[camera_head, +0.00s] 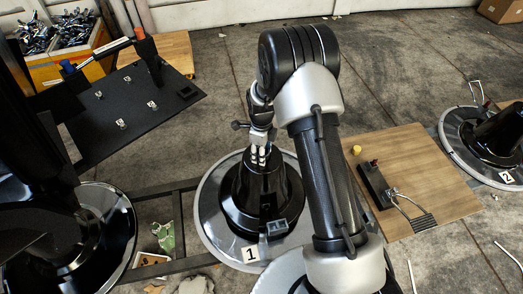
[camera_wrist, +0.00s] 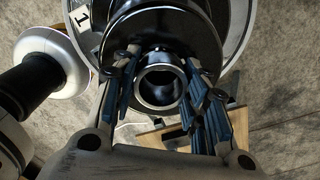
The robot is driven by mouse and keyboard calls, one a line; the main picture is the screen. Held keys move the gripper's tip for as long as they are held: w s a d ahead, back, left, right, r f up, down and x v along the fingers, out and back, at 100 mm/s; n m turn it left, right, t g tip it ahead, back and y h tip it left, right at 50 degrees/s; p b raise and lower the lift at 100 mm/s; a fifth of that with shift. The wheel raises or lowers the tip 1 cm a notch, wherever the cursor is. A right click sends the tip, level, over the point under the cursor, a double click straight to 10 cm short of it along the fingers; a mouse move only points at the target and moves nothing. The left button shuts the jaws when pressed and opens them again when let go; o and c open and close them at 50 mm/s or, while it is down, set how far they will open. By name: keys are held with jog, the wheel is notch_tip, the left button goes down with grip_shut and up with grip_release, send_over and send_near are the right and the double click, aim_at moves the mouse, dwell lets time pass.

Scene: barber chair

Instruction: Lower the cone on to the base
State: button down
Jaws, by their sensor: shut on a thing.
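The glossy black cone (camera_head: 241,186) stands upright over the round base (camera_head: 209,221) with a light rim and a label "1". The cone's wider lower part looks centred over the base; I cannot tell whether a gap is left under it. My gripper (camera_head: 259,155) is above the cone, pointing down, its fingers shut on the cone's narrow top. In the wrist view the blue-grey fingers of my gripper (camera_wrist: 163,88) stand on either side of the cone's open round top (camera_wrist: 160,72). The base's rim and label show behind it at the top; much of the base is hidden.
A wooden board (camera_head: 430,185) with a black pedal part (camera_head: 375,185) lies to the right. A second base (camera_head: 470,150) labelled "2" is beyond it. A dark panel (camera_head: 130,115) and a bin of metal parts (camera_head: 60,45) are at left. Dark frame bars (camera_head: 165,191) run beside the base.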

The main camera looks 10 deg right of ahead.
jog(key=shift+f+b, duration=2.35)
jog(key=shift+f, duration=2)
jog(key=c, duration=0.9)
grip_release()
jog(key=shift+o, duration=0.2)
jog(key=shift+r+p, duration=2.9)
jog(key=shift+r, duration=1.6)
